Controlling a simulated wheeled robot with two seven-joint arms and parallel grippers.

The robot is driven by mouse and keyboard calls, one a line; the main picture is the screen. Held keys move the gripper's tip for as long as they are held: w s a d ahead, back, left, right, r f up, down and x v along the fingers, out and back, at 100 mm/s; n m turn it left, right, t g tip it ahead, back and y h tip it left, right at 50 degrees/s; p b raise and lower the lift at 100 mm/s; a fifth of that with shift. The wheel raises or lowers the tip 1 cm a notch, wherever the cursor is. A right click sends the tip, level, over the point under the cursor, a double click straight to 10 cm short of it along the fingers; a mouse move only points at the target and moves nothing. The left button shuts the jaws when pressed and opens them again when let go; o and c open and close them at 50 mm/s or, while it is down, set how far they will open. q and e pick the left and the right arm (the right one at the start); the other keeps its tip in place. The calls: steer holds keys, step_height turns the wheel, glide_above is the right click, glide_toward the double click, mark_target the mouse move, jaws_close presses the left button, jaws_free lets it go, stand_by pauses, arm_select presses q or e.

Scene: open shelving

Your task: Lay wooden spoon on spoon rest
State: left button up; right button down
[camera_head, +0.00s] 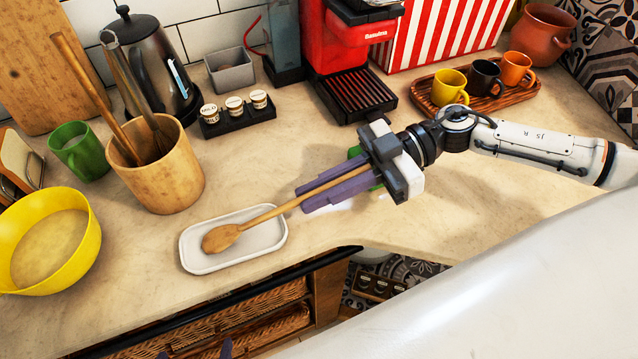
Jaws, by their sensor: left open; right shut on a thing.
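The wooden spoon (221,238) has its bowl over the left part of the white spoon rest (276,241), and its handle slants up to the right. My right gripper (306,198) is shut on the handle, to the right of the rest. I cannot tell whether the spoon bowl touches the rest. Only the purple fingertips of my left gripper (196,351) show at the bottom edge, spread apart with nothing seen between them, in front of the counter.
A wooden crock (165,184) with utensils, a green mug (78,150) and a yellow bowl (52,238) stand to the left. Behind are a kettle (150,66), small jars (234,105) and a red coffee machine (346,50). A mug tray (425,97) is at right. The counter's front edge is close to the rest.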

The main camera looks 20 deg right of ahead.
steer(key=c, duration=1.7)
jaws_free()
steer(key=b+v, duration=0.1)
steer(key=v, duration=0.8)
steer(key=shift+d+f, duration=0.1)
steer(key=shift+d, duration=0.05)
steer(key=shift+d+r, duration=0.25)
steer(key=shift+d, duration=0.2)
